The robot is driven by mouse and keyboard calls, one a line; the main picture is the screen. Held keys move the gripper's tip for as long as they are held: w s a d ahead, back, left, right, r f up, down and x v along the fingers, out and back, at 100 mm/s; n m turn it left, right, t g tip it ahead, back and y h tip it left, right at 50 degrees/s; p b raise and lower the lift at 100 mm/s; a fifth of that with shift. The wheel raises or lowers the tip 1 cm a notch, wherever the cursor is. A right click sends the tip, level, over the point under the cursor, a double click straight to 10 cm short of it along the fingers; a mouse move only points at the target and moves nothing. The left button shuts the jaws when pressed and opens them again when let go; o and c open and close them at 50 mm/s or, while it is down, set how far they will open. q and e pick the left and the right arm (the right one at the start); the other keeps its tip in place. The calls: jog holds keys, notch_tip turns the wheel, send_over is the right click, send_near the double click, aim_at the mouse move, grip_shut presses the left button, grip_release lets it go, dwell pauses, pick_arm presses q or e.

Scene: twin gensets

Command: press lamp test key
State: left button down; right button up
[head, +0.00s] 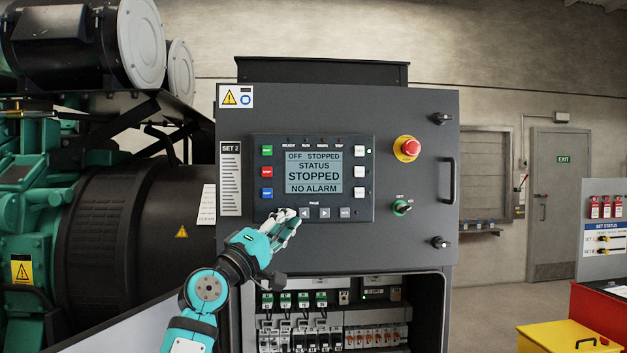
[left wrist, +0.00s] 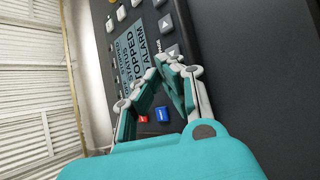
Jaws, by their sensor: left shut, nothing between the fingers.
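The SET 2 controller panel (head: 257,185) is on the cabinet door, with a lit display (head: 313,172) reading OFF STOPPED, STATUS STOPPED, NO ALARM. Green (head: 267,151), red (head: 267,171) and blue (head: 266,192) keys line its left side; white keys (head: 359,171) line its right. Arrow keys (head: 324,213) run along the bottom. Small labels are unreadable, so I cannot tell the lamp test key. My left gripper (head: 289,216) is shut and empty at the panel's lower left, covering part of the bottom row. Its fingertips also show in the left wrist view (left wrist: 168,62); contact is unclear.
A red emergency stop (head: 411,147) and a selector switch (head: 402,207) sit right of the panel. The door handle (head: 448,180) projects at the door's right. Below is an open bay with breakers (head: 340,337). A green genset (head: 28,200) stands at left.

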pick_arm(q)
jog(key=shift+w, duration=0.15)
dwell(0.3)
jog(key=shift+w, duration=0.35)
jog(key=shift+w+b, duration=0.4)
jog(key=shift+b, duration=0.15)
dwell(0.4)
jog(key=shift+s, duration=0.1)
jog(key=shift+s+p, duration=0.5)
jog(key=shift+s, duration=0.3)
